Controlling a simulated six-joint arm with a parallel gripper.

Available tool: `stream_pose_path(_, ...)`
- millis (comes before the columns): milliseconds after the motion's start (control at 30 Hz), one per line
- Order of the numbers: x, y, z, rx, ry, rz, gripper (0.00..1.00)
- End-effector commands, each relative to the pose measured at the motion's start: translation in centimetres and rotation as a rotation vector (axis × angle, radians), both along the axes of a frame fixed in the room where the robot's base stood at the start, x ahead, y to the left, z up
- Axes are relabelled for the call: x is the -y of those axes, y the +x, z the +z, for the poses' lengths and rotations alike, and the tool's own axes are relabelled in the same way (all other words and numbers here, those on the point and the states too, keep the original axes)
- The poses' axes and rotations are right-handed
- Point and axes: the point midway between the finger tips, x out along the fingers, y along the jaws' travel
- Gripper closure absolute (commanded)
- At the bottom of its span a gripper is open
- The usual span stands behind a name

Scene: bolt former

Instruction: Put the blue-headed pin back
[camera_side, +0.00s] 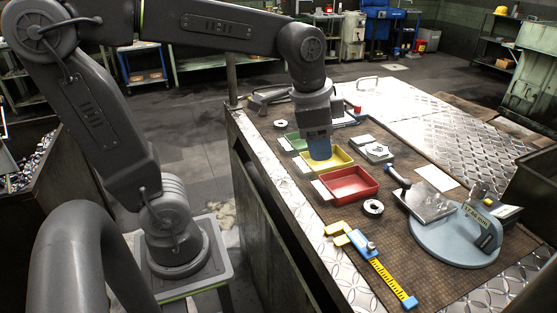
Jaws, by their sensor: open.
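My gripper (319,154) points down over the yellow tray (342,155) on the bench. Its dark wrist ends in a blue lower part that overlaps the tray in this view. The gap between the fingers is not visible, but the jaws are open. I cannot make out the blue-headed pin for certain. Small parts near the grey block (377,152) are too small to tell apart. A hole for the pin is not clearly visible either.
A green tray (291,144) lies behind and a red tray (351,184) in front.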

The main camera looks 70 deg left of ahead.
Motion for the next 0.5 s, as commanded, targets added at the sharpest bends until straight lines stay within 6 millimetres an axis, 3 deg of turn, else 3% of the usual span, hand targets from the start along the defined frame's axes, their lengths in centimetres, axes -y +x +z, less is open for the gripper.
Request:
stream_pose_path(33, 0.2, -1.9, 0.0, 0.049, -0.022, 0.074, 0.46)
stream_pose_path(200, 0.6, -6.2, -1.1, 0.167, -0.113, 0.304, 0.46)
stream_pose_path(333, 0.8, -7.8, -1.9, 0.216, -0.163, 0.403, 0.46)
stream_pose_path(500, 0.8, -8.4, -2.3, 0.234, -0.185, 0.444, 0.46)
